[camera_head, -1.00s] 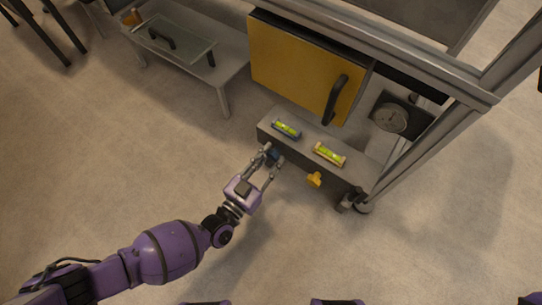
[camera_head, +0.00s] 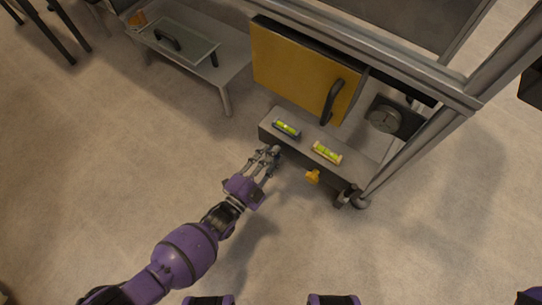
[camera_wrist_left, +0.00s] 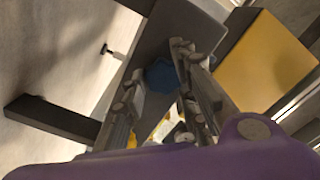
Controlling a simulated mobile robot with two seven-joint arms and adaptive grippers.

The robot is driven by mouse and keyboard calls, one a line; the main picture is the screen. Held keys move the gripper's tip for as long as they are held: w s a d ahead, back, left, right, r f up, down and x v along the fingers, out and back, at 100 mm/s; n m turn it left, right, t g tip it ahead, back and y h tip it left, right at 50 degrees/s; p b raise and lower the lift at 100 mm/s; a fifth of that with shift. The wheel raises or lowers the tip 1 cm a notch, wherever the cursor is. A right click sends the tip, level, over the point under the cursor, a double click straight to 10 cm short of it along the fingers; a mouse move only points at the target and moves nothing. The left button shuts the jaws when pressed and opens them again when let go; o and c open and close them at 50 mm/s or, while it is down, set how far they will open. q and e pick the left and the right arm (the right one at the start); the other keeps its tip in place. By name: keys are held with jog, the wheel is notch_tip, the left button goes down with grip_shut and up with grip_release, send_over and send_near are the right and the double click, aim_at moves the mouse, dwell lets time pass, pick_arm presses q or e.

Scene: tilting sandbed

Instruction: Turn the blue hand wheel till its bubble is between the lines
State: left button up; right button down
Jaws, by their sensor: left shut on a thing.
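The blue hand wheel (camera_wrist_left: 162,76) shows in the left wrist view between my fingers; in the head view my fingers mostly hide it. It is on the front face of the grey beam. My left gripper (camera_head: 268,154) is shut on the wheel; it also shows in the left wrist view (camera_wrist_left: 158,88). The blue-framed level vial (camera_head: 287,127) lies on top of the beam, just behind the wheel. Its vial is yellow-green; the bubble's place against the lines is too small to tell. My right gripper is not in view.
A yellow door (camera_head: 300,65) with a black handle stands behind. A low bench (camera_head: 229,88) is at the back left. The floor in front is clear.

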pick_arm(q)
jog(key=m, duration=0.6)
jog(key=f+m+b, duration=0.1)
jog(key=m, duration=0.3)
jog(key=shift+s, duration=0.15)
dwell(0.4)
jog(key=o, duration=1)
jog(key=shift+r, duration=0.1)
jog(key=shift+a, duration=0.15)
jog(key=v, duration=1.1)
jog(key=shift+s+a, duration=0.2)
